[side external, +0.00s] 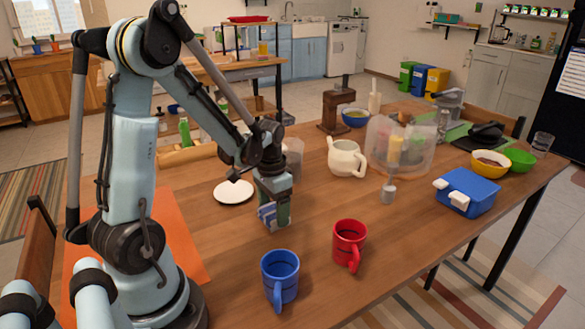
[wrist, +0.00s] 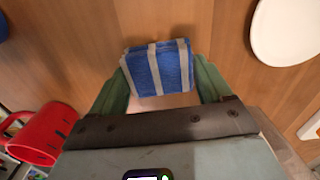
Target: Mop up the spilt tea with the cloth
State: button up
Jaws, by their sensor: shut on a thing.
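My gripper (side external: 275,207) is low over the wooden table, in front of the white plate and behind the two mugs. It is shut on a folded blue cloth (side external: 266,214) with pale stripes. In the wrist view the cloth (wrist: 160,68) sits between the green fingers of my gripper (wrist: 162,82). I cannot tell whether the cloth touches the table. I cannot make out any spilt tea in either view; the table under the gripper is partly hidden.
A blue mug (side external: 280,276) and a red mug (side external: 349,243) stand at the front. A white plate (side external: 233,192) lies behind the gripper. A cream teapot (side external: 346,158), a clear container (side external: 385,150) and a blue box (side external: 468,193) stand to the right. Bare wood lies between gripper and teapot.

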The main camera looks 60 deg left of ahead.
jog(key=s, duration=0.1)
jog(key=s+d, duration=0.1)
jog(key=s, duration=0.1)
jog(key=shift+w+d, duration=0.1)
jog(key=shift+w, duration=3.9)
jog(key=shift+s+d, duration=0.5)
jog(key=shift+s, duration=0.85)
jog(key=shift+s+d, duration=0.45)
jog(key=shift+s, duration=0.85)
jog(key=shift+s+d, duration=0.5)
jog(key=shift+s, duration=0.85)
jog(key=shift+w+r, duration=0.1)
jog(key=shift+w, duration=4.05)
notch_tip(320, 180, up, 8)
jog(key=shift+s, duration=0.15)
